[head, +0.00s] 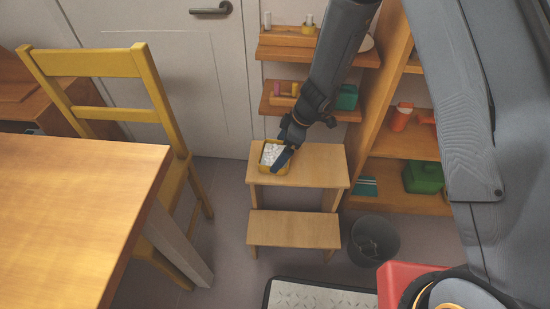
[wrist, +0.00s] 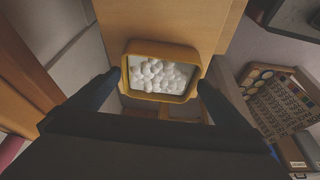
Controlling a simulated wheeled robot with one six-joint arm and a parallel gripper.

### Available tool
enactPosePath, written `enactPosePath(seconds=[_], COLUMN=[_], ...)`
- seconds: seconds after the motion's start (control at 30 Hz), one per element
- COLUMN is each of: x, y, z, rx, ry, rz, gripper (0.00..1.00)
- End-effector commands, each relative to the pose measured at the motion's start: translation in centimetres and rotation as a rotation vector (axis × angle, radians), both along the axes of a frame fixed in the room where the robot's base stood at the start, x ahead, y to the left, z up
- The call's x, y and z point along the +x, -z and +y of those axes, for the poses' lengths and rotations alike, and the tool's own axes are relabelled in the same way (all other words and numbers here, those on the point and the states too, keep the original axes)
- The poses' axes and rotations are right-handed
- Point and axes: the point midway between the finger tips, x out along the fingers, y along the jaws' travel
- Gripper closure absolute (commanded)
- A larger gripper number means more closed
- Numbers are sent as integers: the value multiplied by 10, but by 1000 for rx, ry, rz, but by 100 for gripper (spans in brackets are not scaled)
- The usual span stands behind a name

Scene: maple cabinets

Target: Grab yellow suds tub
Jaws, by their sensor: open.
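The yellow suds tub (head: 266,165) stands on the left end of the top step of a wooden step stool (head: 318,165) in the head view. In the wrist view the tub (wrist: 160,45) is a rounded yellow box filled with white suds. My gripper (head: 283,160) is over the tub in the head view and covers part of it. In the wrist view my gripper (wrist: 157,88) is open, with one dark finger on each side of the tub. I cannot tell whether the fingers touch it.
A wooden table (head: 75,190) and a yellow chair (head: 110,65) are on the left. Wall shelves (head: 300,108) rise behind the stool, and a shelf unit (head: 400,145) stands on its right. A dark bin (head: 374,240) is on the floor beside the stool.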

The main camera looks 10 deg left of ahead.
Motion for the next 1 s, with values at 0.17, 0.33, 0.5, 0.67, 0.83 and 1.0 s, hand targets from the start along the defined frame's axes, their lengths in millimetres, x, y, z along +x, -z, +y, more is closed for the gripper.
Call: enactPosePath(seconds=[0.17, 0.33, 0.5, 0.67, 0.83, 1.0], x=[0, 0, 0, 1, 1, 1], y=[18, 19, 19, 20, 21, 21], z=[8, 8, 8, 8, 8, 8], rx=[1, 1, 1, 1, 1, 1], ry=[1, 1, 1, 1, 1, 1], rz=[0, -1, -1, -1, -1, -1], gripper=[0, 0, 0, 0, 0, 0])
